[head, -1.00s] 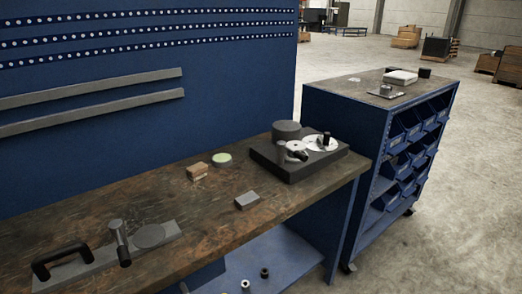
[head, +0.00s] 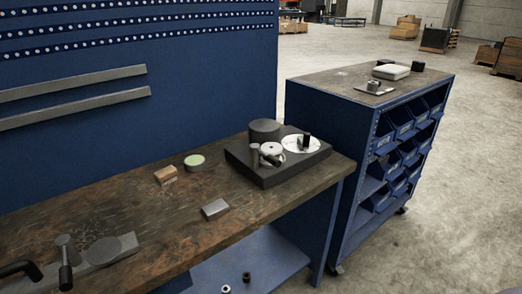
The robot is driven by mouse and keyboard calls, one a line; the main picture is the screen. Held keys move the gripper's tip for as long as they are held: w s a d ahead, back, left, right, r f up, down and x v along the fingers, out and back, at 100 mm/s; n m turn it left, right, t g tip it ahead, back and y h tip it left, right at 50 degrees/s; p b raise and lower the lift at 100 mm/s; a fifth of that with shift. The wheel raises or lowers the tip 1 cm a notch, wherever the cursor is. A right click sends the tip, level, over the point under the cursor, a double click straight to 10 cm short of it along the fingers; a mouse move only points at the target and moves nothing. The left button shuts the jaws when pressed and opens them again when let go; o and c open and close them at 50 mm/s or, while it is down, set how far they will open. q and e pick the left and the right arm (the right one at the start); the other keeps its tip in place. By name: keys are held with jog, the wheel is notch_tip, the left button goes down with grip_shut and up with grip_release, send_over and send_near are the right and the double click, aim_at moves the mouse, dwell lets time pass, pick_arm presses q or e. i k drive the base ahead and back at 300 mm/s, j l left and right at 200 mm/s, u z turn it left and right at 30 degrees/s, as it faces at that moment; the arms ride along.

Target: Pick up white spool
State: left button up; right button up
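A small white round piece (head: 271,149) sits on a black base plate (head: 290,171) at the far right end of the workbench. It may be the white spool, but I cannot tell for sure. Beside it on the plate are a white disc (head: 293,146) with a black knob, a grey post (head: 255,157) and a dark cylinder (head: 264,131). On the lower blue shelf stand a pale-topped small cylinder (head: 226,289) and a dark one (head: 246,276). Neither of my grippers is in view.
The brown workbench (head: 135,212) holds a wooden block (head: 165,175), a green-topped disc (head: 194,162), a grey block (head: 215,209) and a metal fixture (head: 103,251). A blue cart (head: 325,128) with bins stands right of it. Floor (head: 450,190) on the right is clear.

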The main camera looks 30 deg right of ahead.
aim_at(275, 149)
jog(key=l+u, duration=0.25)
jog(key=l, duration=0.5)
jog(key=l+u, duration=0.25)
jog(key=l, duration=1.7)
jog(key=l+u, duration=0.15)
jog(key=l, duration=1)
